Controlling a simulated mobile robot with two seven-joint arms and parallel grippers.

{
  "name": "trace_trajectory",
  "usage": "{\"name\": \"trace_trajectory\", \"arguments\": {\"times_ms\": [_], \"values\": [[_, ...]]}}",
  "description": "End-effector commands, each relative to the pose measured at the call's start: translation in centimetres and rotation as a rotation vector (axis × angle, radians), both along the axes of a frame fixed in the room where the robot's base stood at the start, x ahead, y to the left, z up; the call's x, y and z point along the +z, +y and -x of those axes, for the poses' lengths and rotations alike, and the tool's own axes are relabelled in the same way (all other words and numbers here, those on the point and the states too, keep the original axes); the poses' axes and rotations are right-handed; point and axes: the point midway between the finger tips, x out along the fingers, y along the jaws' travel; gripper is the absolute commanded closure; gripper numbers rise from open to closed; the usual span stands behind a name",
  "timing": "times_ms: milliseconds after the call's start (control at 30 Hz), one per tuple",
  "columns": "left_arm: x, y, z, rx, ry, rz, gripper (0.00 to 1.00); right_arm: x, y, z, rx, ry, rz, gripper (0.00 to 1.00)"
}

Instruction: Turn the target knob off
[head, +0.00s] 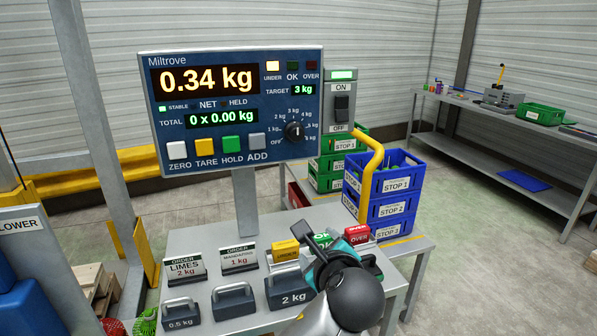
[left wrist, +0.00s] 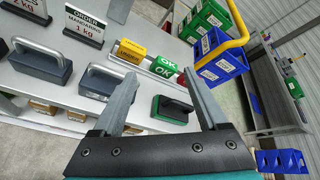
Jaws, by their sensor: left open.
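The target knob (head: 294,131) is a round black dial at the right of the blue scale panel (head: 240,60). Its ring of marks runs from OFF at lower left through 3 kg at the top to 6 kg. The green target readout (head: 303,90) above it shows 3 kg; the knob's exact pointing is too small to be sure of. My left gripper (head: 320,240) is below and right of the panel, over the table, apart from the knob. In the left wrist view its jaws (left wrist: 157,78) are open and empty, and the knob is out of view. My right gripper is not in view.
Handled weights (head: 234,300), order cards (head: 239,258), a yellow block (head: 286,250) and a red OVER block (head: 357,235) stand on the table. An ON/OFF switch (head: 341,108) adjoins the panel. A yellow bent bar (head: 371,165) rises before blue crates (head: 396,184).

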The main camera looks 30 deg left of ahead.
Motion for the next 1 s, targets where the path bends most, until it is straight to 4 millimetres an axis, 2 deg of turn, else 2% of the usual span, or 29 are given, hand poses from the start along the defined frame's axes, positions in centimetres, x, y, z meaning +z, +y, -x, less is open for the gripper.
{"name": "trace_trajectory", "arguments": {"times_ms": [33,200,300,400,500,667,1000], "values": [[2.3,0.3,-1.2,-0.019,0.007,-0.11,0.24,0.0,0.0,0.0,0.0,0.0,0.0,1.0],[9.3,1.2,-3.4,-0.034,0.077,-0.472,0.24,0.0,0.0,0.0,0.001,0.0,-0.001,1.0],[12.4,1.5,-4.0,-0.02,0.122,-0.627,0.24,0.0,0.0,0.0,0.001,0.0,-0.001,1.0],[14.5,1.6,-4.3,-0.004,0.157,-0.727,0.24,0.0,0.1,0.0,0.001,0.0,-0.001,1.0],[15.5,1.7,-4.4,0.005,0.178,-0.777,0.24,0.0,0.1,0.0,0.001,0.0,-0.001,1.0],[15.7,2.7,-5.1,0.011,0.186,-0.793,0.24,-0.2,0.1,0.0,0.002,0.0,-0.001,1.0],[15.6,8.0,-9.5,0.011,0.186,-0.788,0.24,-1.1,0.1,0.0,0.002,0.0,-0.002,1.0]]}}
